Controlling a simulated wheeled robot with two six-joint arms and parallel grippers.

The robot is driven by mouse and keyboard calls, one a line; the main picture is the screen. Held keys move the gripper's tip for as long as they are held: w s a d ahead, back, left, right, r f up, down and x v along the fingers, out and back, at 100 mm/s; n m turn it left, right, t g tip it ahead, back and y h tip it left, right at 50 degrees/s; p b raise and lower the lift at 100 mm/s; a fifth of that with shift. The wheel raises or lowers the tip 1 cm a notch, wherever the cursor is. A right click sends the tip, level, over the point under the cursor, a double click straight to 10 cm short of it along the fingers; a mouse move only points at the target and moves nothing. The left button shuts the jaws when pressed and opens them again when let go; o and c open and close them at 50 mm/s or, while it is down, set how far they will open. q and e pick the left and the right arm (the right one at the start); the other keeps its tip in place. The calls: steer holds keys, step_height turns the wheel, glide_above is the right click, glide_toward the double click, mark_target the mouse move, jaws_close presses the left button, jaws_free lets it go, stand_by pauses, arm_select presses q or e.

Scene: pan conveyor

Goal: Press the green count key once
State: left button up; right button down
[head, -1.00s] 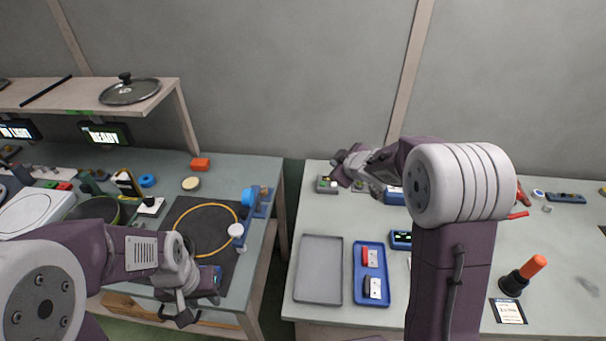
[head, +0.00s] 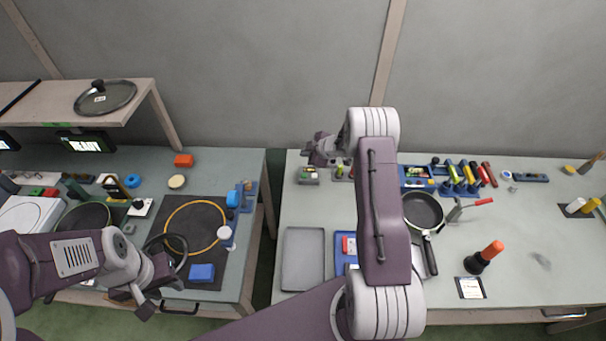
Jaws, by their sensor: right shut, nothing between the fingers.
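A small grey key box (head: 308,176) stands at the back left of the right table, with small coloured keys on top. A second small box with a green spot (head: 340,171) is just to its right. I cannot tell which carries the green count key. My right gripper (head: 314,158) is shut and empty, just above and behind the grey box; contact with a key cannot be made out. My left gripper (head: 136,302) hangs over the front of the left table, its fingers apart and nothing visible between them. A green key (head: 37,191) also lies at the left table's far left.
My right arm's links cover part of a blue tray (head: 342,262). A grey tray (head: 303,258) lies left of it. A frying pan (head: 423,210) and an orange-handled tool (head: 484,258) stand to the right. A shelf (head: 140,92) overhangs the left table.

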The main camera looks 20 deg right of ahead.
steer(key=b, duration=0.8)
glide_above(306, 176)
step_height(306, 176, down, 8)
steer(key=shift+r, duration=0.1)
steer(key=shift+f+b, duration=0.3)
steer(key=shift+f, duration=0.1)
steer(key=shift+f, duration=0.1)
stand_by(1.1)
steer(key=shift+f, duration=0.3)
steer(key=shift+f+b, duration=0.5)
stand_by(0.5)
stand_by(0.4)
steer(key=shift+r+p, duration=0.9)
steer(key=shift+p, duration=0.1)
